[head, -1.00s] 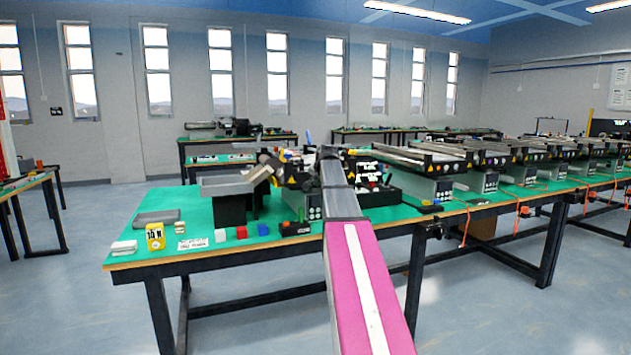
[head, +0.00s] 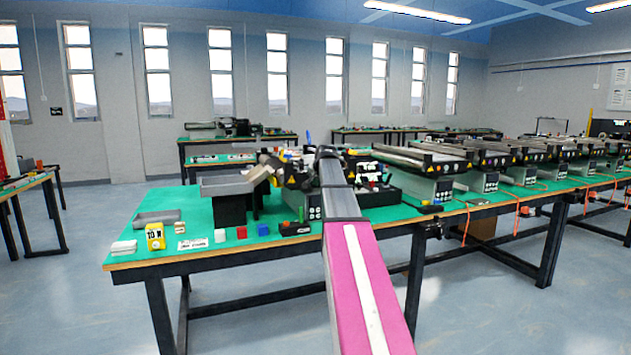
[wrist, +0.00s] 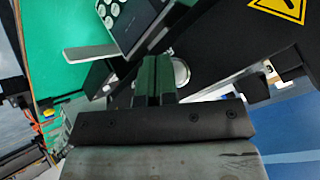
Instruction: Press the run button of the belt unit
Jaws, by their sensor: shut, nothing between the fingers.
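The nearest belt unit (head: 296,177) stands on the green table, partly hidden behind my arm in the head view. Its control panel (head: 315,206) shows small round buttons beside my arm. In the wrist view the panel (wrist: 123,18) is at the top, tilted, with several pale round buttons; I cannot tell which is the run button. My gripper (wrist: 154,66) is shut and empty, its dark green fingertips just below the panel in the picture. I cannot tell whether it touches anything. In the head view the fingertips are hidden behind my arm.
A grey tray on a black stand (head: 230,187) is left of the unit. A yellow block (head: 155,237), a white block (head: 220,236) and other small things lie along the table's front edge. A yellow warning sign (wrist: 278,8) shows on the dark side wall. More belt units stand to the right.

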